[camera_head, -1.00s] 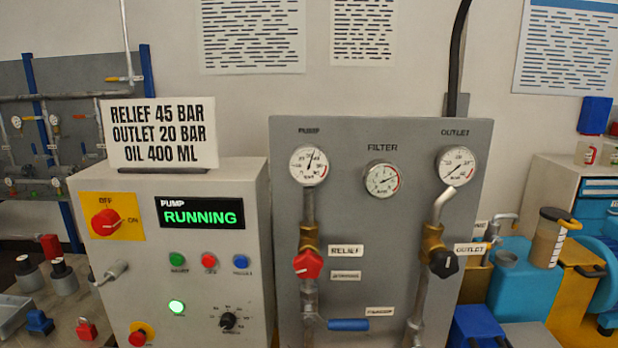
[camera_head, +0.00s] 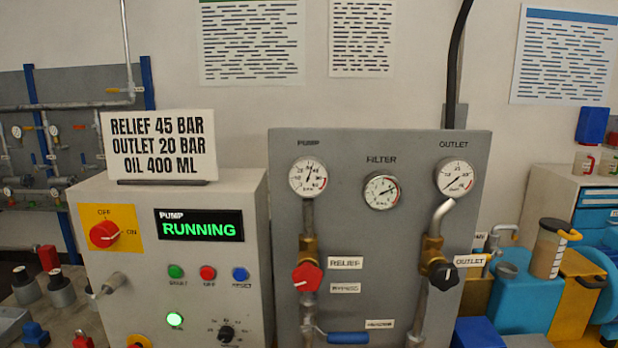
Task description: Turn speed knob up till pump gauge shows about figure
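The black speed knob (camera_head: 226,334) is low on the grey control box (camera_head: 240,205), near the bottom edge of the view, with scale marks around it. The pump gauge (camera_head: 308,177) is at the upper left of the grey panel; its needle points up and slightly right, and its figures are too small to read surely. The pump display (camera_head: 199,225) reads RUNNING in green. A sign (camera_head: 158,145) on the box reads relief 45 bar, outlet 20 bar, oil 400 ml. Neither gripper is in view.
The panel also bears a filter gauge (camera_head: 381,191), an outlet gauge (camera_head: 454,177), a red relief knob (camera_head: 307,277), a black outlet knob (camera_head: 443,276) and a blue bypass handle (camera_head: 347,338). A yellow-backed red switch (camera_head: 104,234) sits left of the display.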

